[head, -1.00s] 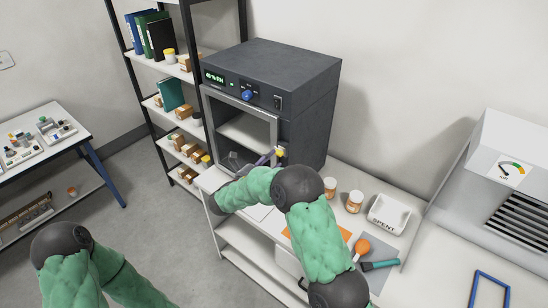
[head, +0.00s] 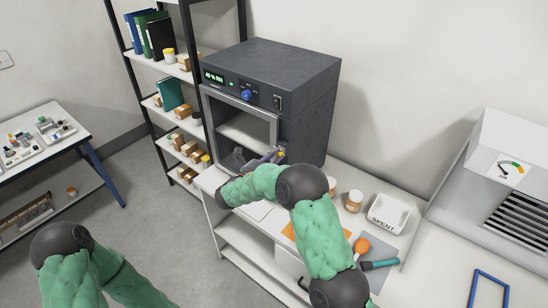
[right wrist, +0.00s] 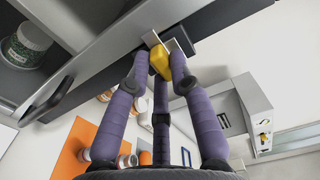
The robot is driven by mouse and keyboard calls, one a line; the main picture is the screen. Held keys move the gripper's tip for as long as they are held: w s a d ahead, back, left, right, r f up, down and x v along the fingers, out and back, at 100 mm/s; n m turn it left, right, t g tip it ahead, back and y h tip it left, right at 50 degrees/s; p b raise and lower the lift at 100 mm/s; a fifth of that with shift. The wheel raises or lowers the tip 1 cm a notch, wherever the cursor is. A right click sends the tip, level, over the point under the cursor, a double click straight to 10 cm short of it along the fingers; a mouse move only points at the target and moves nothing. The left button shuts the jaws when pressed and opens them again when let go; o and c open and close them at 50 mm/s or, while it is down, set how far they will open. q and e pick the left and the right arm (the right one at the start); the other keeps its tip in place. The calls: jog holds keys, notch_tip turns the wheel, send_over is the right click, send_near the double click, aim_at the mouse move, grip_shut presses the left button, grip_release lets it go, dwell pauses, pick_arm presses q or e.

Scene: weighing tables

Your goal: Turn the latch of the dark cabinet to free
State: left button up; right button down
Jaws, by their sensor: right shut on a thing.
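The dark cabinet (head: 312,85) stands on the white bench, with its framed window door (head: 204,112) facing front left. Its latch has a yellow handle (right wrist: 160,60) by a pale metal plate at the cabinet's edge in the right wrist view. A bit of yellow also shows at the door's right side in the head view. My right gripper (right wrist: 160,72), with purple fingers, is shut on the yellow handle, with fingers on both sides of it. In the head view my right gripper (head: 262,160) is partly hidden by its own arm. I cannot tell the latch's exact angle. My left gripper is out of view.
An amber jar (head: 353,201), a white SPENT tray (head: 388,214), an orange bulb (head: 361,245) and a teal-handled brush (head: 379,264) lie on the bench right of my right arm. A shelf rack (head: 148,117) stands left of the cabinet. Open floor lies at left.

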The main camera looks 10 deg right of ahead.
jog(key=shift+m, duration=0.3)
jog(key=shift+w+a+r+m+b, duration=0.1)
jog(key=shift+m+b, duration=2.8)
jog(key=shift+m, duration=1.45)
jog(key=shift+w+a+r+m+b, duration=0.1)
jog(key=shift+m+b, duration=2.75)
jog(key=shift+m, duration=1.5)
jog(key=c, duration=1.1)
grip_release()
jog(key=shift+d, duration=0.1)
